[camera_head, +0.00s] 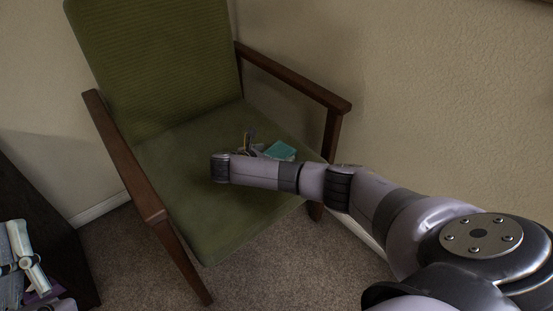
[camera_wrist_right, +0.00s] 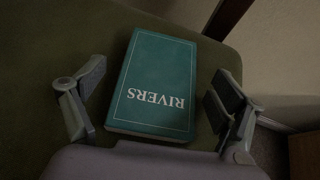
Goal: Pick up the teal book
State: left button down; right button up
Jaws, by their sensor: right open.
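The teal book (camera_head: 281,150) lies flat on the green seat of the armchair, near the seat's right side. In the right wrist view the teal book (camera_wrist_right: 155,85) shows its cover with the word RIVERS upside down. My right gripper (camera_head: 252,143) is over the seat, just left of the book in the head view and partly hidden by my arm. In the right wrist view its open fingers (camera_wrist_right: 153,103) stand on either side of the book's near part, with a gap on each side.
The green armchair (camera_head: 180,160) has wooden armrests, the right one (camera_head: 300,78) close to the book. A beige wall (camera_head: 430,90) stands behind and to the right. Carpet (camera_head: 260,270) lies below.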

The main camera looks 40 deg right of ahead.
jog(key=c, duration=1.3)
